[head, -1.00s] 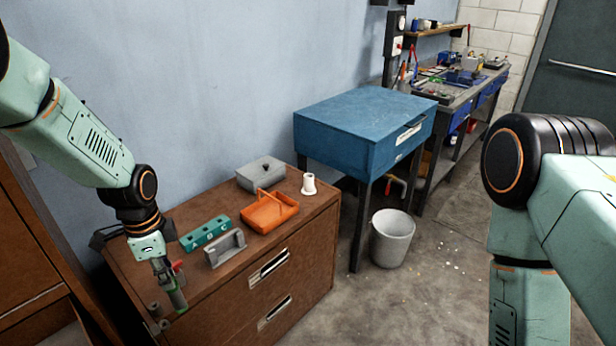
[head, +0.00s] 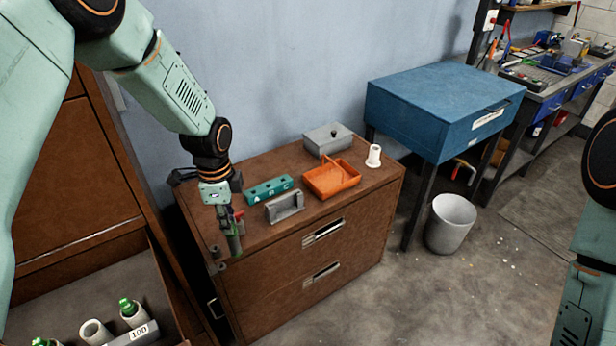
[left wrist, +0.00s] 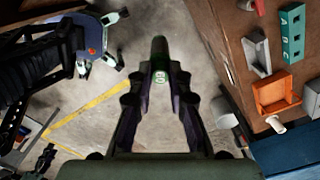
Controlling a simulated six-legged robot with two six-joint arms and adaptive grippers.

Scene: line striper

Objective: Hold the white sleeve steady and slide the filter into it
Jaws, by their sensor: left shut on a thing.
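The white sleeve (head: 374,155) stands upright on the back right part of the brown cabinet top, beside the orange tray. It also shows in the left wrist view (left wrist: 278,125). My left gripper (head: 230,222) is over the cabinet's front left corner, well left of the sleeve. It is shut on a slim dark cylinder with a green band, which seems to be the filter (head: 234,243); in the left wrist view the filter (left wrist: 160,72) points away between the fingers and bears a round label. My right arm shows at the right edge, its gripper out of view.
On the cabinet (head: 300,225) are a teal lettered block (head: 268,190), a grey bracket (head: 284,207), an orange tray (head: 331,180) and a grey lidded box (head: 328,140). An open drawer (head: 60,305) at lower left holds green-topped cylinders. A bin (head: 451,223) stands on the floor.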

